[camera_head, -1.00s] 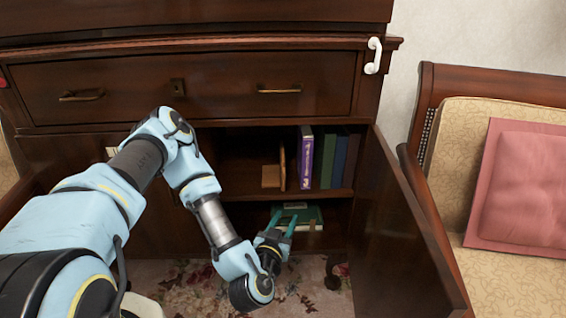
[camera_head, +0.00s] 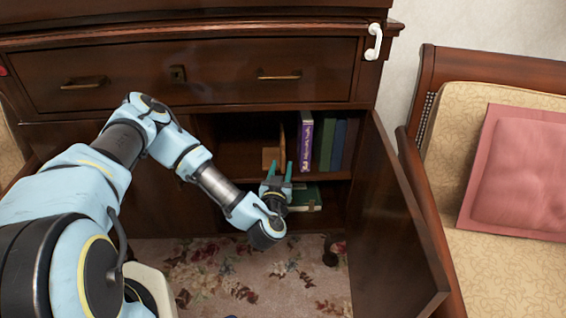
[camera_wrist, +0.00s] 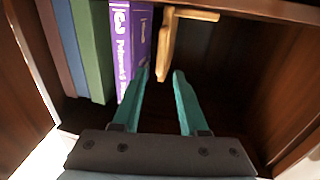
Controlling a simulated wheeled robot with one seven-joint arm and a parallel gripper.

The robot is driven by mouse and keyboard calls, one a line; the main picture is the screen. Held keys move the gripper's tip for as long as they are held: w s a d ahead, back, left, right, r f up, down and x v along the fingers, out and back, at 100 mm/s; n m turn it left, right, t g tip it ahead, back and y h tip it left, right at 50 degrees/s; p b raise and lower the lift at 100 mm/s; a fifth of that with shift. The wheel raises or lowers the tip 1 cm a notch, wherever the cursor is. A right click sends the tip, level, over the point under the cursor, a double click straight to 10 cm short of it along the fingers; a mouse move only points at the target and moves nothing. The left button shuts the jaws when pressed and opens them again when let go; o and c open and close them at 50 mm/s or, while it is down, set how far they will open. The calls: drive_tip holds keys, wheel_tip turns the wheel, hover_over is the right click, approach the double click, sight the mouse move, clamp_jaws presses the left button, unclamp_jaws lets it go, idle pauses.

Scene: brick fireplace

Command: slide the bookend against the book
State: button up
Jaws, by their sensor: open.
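The light wooden bookend (camera_head: 282,140) stands in the cabinet's upper compartment, its base to the left. It also shows at the top of the wrist view (camera_wrist: 167,45). The purple book (camera_head: 306,143) stands upright to its right, with a narrow dark gap between them. In the wrist view the purple book (camera_wrist: 130,48) is left of the bookend. My gripper (camera_head: 278,167) is open and empty in front of the shelf, its fingers pointing in. In the wrist view its fingertips (camera_wrist: 160,74) are below the bookend, one near the purple book's spine. Whether they touch anything is unclear.
Green and blue books (camera_head: 338,145) stand right of the purple book. A green book (camera_head: 307,195) lies in the lower compartment. The open cabinet door (camera_head: 400,215) bounds the right. The shelf left of the bookend is dark and looks bare.

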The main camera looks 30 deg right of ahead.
sight(284, 159)
drive_tip(key=shift+x, duration=1.5)
clamp_jaws()
drive_tip(key=shift+d+r, duration=0.1)
drive_tip(key=shift+r, duration=0.05)
